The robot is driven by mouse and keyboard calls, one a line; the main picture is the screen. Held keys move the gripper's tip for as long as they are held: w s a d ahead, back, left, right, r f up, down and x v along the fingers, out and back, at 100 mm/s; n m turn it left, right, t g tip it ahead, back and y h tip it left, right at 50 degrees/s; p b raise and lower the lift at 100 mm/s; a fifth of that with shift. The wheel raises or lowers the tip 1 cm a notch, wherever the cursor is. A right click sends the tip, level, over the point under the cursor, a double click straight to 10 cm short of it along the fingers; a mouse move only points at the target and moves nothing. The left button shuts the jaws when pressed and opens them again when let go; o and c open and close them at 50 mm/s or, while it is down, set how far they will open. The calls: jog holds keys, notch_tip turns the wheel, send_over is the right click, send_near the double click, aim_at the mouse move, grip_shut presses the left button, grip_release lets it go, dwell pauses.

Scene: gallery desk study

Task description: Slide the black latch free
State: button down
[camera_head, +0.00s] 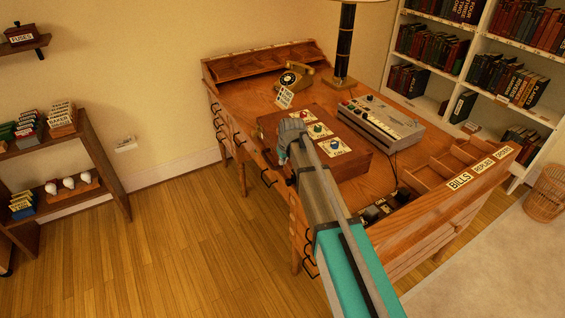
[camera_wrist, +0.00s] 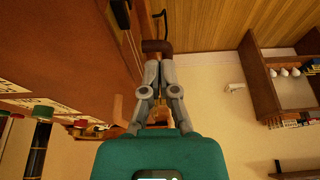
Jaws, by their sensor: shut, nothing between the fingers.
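A black piece that looks like the latch (camera_wrist: 121,14) shows at the top of the wrist view, on the brown wooden face, beside a thin metal strip. I cannot make it out in the head view. My gripper (camera_wrist: 157,57) is shut and empty. Its fingertips are beside that wooden face, apart from the black piece, which lies above and left of them in the picture. A brown bar-like piece (camera_wrist: 157,46) shows right at the fingertips; whether they touch it is unclear. In the head view my arm hides part of the wooden box (camera_head: 348,163) with colored buttons on labeled plates.
The box stands on a wooden desk (camera_head: 245,92) with black drawer handles. Labeled compartments (camera_head: 428,178) are at the right. Floor left of the desk is clear.

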aim_at(288, 181)
notch_tip(288, 181, down, 7)
jog(key=s+b, duration=0.1)
jog(key=b, duration=0.5)
jog(key=shift+s+d+r, duration=0.2)
jog(key=shift+s+d, duration=0.05)
jog(key=shift+d, duration=0.15)
dwell(0.3)
jog(key=shift+s+d, duration=0.4)
jog(key=shift+s, duration=0.25)
jog(key=shift+s+d, duration=0.35)
jog(key=shift+s, duration=0.25)
